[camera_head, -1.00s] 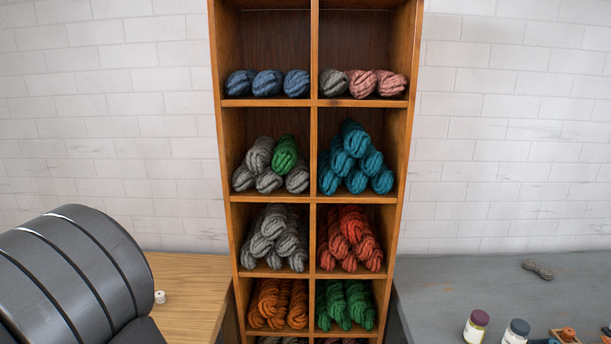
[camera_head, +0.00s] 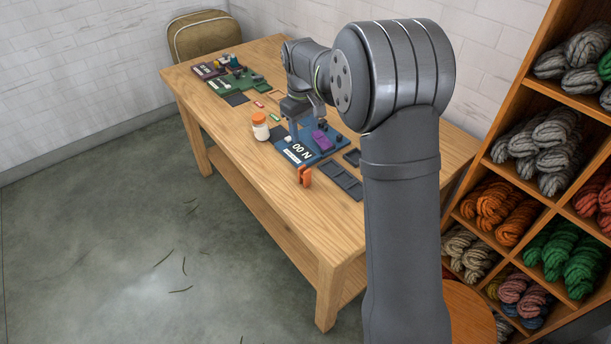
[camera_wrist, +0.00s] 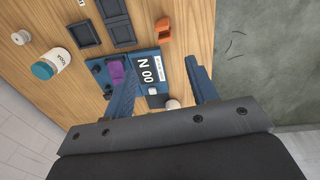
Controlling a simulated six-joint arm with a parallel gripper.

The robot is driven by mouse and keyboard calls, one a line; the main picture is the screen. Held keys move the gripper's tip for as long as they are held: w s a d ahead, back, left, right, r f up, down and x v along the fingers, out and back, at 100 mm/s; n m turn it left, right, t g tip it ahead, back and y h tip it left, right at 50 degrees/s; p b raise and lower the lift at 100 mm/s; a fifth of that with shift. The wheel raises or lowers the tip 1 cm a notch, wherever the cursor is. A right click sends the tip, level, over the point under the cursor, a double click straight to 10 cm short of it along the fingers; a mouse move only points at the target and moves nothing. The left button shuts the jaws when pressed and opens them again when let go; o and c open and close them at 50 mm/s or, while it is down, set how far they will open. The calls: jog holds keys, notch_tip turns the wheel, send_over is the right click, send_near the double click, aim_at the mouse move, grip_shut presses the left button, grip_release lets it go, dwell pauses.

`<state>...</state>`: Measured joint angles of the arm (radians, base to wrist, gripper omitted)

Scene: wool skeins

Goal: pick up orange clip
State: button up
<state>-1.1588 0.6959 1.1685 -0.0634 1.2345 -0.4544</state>
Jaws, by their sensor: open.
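The orange clip (camera_head: 304,177) stands near the front edge of the wooden table (camera_head: 240,125), just off the corner of a blue board (camera_head: 318,156). It also shows at the top of the wrist view (camera_wrist: 163,30). My gripper (camera_head: 304,128) is over the blue board, behind the clip. In the wrist view my gripper (camera_wrist: 172,76) is open with its blue fingers apart. The board, marked "00 N", and a small white-and-black item lie below and between the fingers. The clip is beyond the fingertips, apart from them.
An orange-capped jar (camera_head: 260,128) stands left of the board. Dark trays (camera_head: 340,180) lie to its right. A purple block (camera_head: 321,140) sits on the board. A green board (camera_head: 233,84) is farther back. The yarn shelf (camera_head: 492,160) stands at right.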

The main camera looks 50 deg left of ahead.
jog(key=w, duration=0.1)
send_over(307, 171)
jog(key=a, duration=0.1)
jog(key=shift+g, duration=0.4)
jog(key=f, duration=1.1)
jog(key=shift+w+f, duration=0.2)
jog(key=f, duration=0.5)
jog(key=shift+s+d+f, duration=0.1)
jog(key=shift+d+f, duration=0.2)
jog(key=c, duration=1)
